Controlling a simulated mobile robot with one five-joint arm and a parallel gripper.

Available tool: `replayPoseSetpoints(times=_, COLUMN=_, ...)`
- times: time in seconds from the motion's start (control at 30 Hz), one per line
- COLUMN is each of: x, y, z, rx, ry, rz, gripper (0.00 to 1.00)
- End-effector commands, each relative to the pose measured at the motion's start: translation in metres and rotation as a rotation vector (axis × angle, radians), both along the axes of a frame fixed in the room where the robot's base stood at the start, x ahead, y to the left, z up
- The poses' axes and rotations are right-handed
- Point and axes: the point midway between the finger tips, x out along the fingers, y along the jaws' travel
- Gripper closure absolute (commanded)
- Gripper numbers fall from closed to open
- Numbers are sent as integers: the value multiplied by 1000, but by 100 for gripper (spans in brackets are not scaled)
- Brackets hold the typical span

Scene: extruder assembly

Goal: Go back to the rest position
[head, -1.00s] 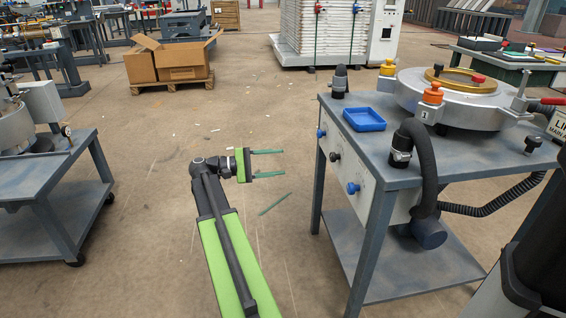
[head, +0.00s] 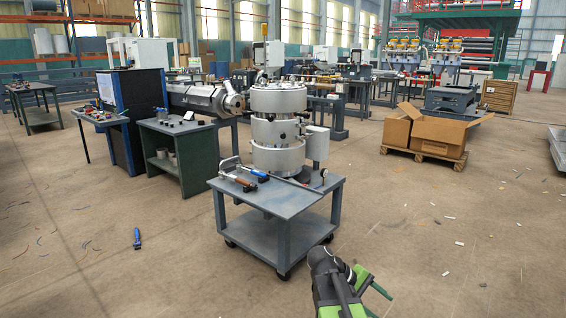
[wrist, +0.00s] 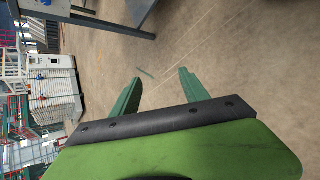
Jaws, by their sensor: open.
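My green and black gripper (head: 379,298) is at the bottom of the head view, right of the centre, and the lower edge of the picture cuts it off. In the wrist view, its two green fingers (wrist: 160,77) stand apart with only floor between them. The gripper is open and empty, and touches nothing that I can see.
A grey wheeled cart (head: 278,232) bearing a stacked metal die head (head: 278,128) stands close, left of my gripper. Cardboard boxes (head: 440,133) sit on a pallet behind. A table edge (wrist: 105,22) shows in the wrist view.

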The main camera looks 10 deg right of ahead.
Motion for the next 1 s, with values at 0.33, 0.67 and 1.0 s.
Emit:
replayPoseSetpoints(times=0.33, x=-9, y=186, z=-68, rx=613, ry=-250, rz=-62, gripper=47)
replayPoseSetpoints(times=0.67, x=-3, y=231, z=-4, rx=782, ry=-354, rz=-217, gripper=47)
replayPoseSetpoints(times=1.0, x=-3, y=231, z=134, rx=781, ry=-352, rz=-214, gripper=47)
